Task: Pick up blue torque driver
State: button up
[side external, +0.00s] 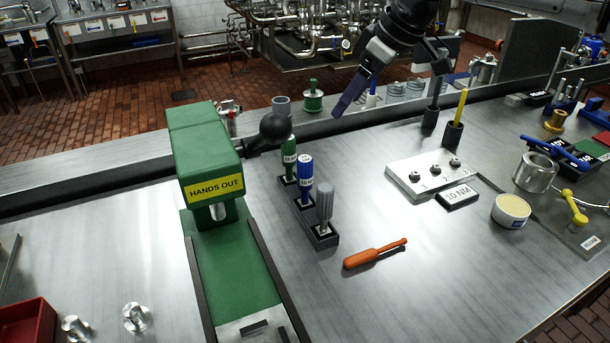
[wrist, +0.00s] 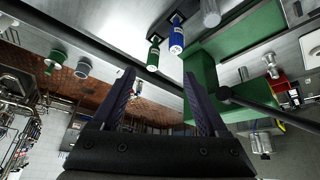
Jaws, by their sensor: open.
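The blue torque driver (side external: 305,178) stands upright in a black rack (side external: 321,238), between a green driver (side external: 290,158) and a grey driver (side external: 324,205). In the wrist view the blue driver (wrist: 177,38) shows near the top, above and beyond the fingertips. My gripper (wrist: 157,75) is open, with nothing between its two dark fingers. In the side view my gripper (side external: 385,88) is above and to the right of the rack, apart from the drivers. One finger shows clearly there; the other is partly hidden.
A green press (side external: 205,150) marked HANDS OUT stands left of the rack, its black ball lever (side external: 273,128) close to the green driver. An orange-handled tool (side external: 374,254) lies in front. A numbered block (side external: 432,174) stands to the right. The table in front is mostly clear.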

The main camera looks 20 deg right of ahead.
jog(key=g, duration=0.1)
send_over(309, 159)
jog(key=s+d, duration=0.1)
jog(key=s, duration=0.1)
notch_tip(309, 159, down, 8)
jog(key=shift+n, duration=0.4)
jog(key=x, duration=0.6)
jog(key=shift+d+f, duration=0.15)
jog(key=shift+f, duration=0.1)
jog(key=shift+s+x, duration=0.2)
jog(key=shift+x, duration=1.35)
jog(key=shift+s+x, duration=0.2)
jog(key=shift+x, duration=1.4)
jog(key=shift+d+f, duration=0.1)
jog(key=shift+d, duration=0.05)
grip_shut()
